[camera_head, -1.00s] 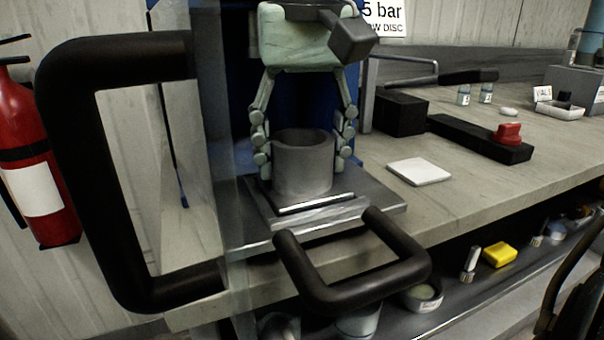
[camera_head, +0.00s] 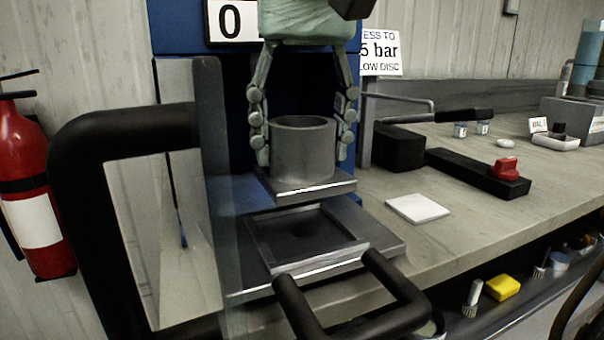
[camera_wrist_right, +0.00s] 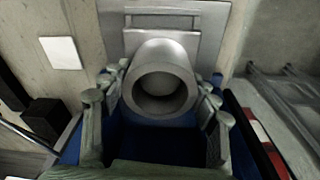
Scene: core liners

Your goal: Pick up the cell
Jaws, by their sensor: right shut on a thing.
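The cell (camera_head: 303,150) is a grey open-topped cylinder on a square base plate. It is upright in the head view, raised above the square recess of the metal drawer (camera_head: 385,243) in the blue press. My right gripper (camera_head: 303,140) comes from above and is shut on the cell, a green finger on each side of its wall. The wrist view looks into the cell's round mouth (camera_wrist_right: 165,52), between the fingers. The recess under it looks empty. My left gripper is not in view.
A black drawer handle (camera_head: 395,318) sticks out in front, and a large black door handle (camera_head: 80,215) stands at left beside a clear panel. On the bench to the right lie a white square tile (camera_head: 418,208) and a black block with a red knob (camera_head: 505,168).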

